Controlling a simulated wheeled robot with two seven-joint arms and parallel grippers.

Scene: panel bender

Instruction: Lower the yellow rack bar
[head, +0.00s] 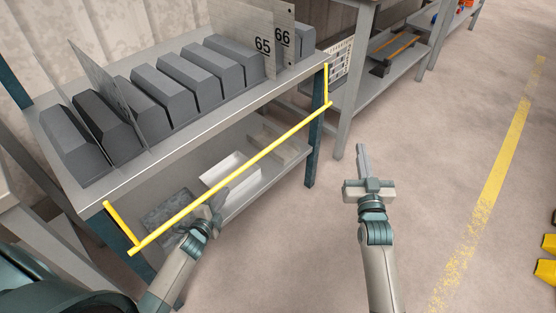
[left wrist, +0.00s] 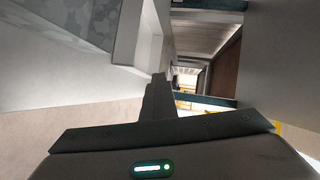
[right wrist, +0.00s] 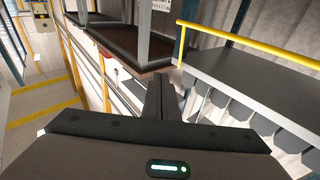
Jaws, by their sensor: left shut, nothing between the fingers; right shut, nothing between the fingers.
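The yellow rack bar (head: 232,177) runs along the front of the rack in the head view, in front of and below the top shelf's front edge. Its short end arms rise to the rack at the left and right. My left gripper (head: 222,192) is shut and empty. It lies close to the left half of the bar, over the lower shelf opening; I cannot tell whether it touches the bar. My right gripper (head: 362,150) is shut and empty, out to the right of the rack above the floor, apart from the bar.
The rack's top shelf (head: 170,142) carries several grey tool blocks (head: 188,82) and upright plates marked 65 and 66 (head: 257,42). A white bin (head: 230,172) sits on the lower shelf. Another bench (head: 408,60) stands behind.

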